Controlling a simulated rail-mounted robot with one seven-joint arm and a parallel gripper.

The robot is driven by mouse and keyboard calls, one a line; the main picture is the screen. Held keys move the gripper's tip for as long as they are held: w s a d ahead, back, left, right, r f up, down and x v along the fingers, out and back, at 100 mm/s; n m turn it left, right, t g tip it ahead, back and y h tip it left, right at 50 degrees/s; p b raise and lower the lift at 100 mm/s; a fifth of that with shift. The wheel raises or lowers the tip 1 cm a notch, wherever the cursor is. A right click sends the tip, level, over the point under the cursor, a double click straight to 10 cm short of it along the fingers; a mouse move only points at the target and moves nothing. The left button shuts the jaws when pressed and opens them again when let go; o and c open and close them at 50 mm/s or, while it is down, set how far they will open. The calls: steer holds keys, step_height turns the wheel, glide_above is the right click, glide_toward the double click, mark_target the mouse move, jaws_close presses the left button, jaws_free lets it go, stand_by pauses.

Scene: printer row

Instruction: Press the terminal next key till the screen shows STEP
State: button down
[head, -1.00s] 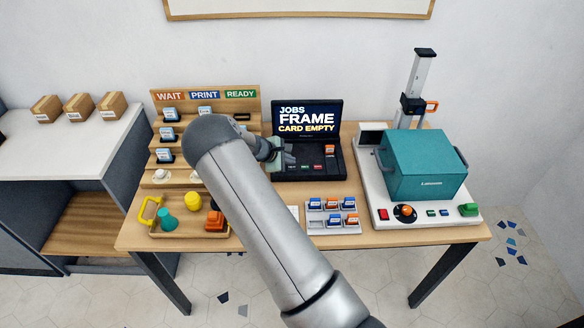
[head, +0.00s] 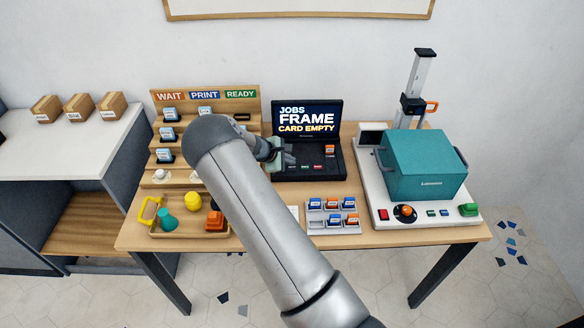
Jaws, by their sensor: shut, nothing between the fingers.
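The terminal (head: 307,118) stands open at the back middle of the table. Its screen reads JOBS, FRAME, CARD EMPTY. Its dark base (head: 329,173) carries a row of small keys (head: 318,167), some reddish and some green, plus an orange card-like piece (head: 329,150) at the right. The key labels are too small to read. My gripper (head: 287,157) is shut and empty at the left part of the base, close to the keys. I cannot tell whether its fingertips touch a key. My arm covers the area in front and to the left.
A stepped wooden rack (head: 166,173) marked WAIT, PRINT, READY stands left. A wooden tray (head: 185,229) with coloured pieces is at front left. A card holder (head: 333,222) lies in front of the terminal. A printer with a teal cover (head: 424,165) stands right.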

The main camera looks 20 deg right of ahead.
mark_target(289, 169)
steer(key=shift+f, duration=0.2)
steer(key=shift+f+b, duration=0.3)
steer(key=shift+b, duration=0.3)
steer(key=shift+f+b, duration=0.35)
steer(key=shift+b, duration=0.05)
stand_by(0.6)
steer(key=shift+r, duration=0.1)
steer(key=shift+r+p, duration=0.35)
steer(key=shift+r, duration=0.35)
steer(key=shift+r, duration=0.1)
steer(key=shift+r+p, duration=1.2)
steer(key=shift+r, duration=1.25)
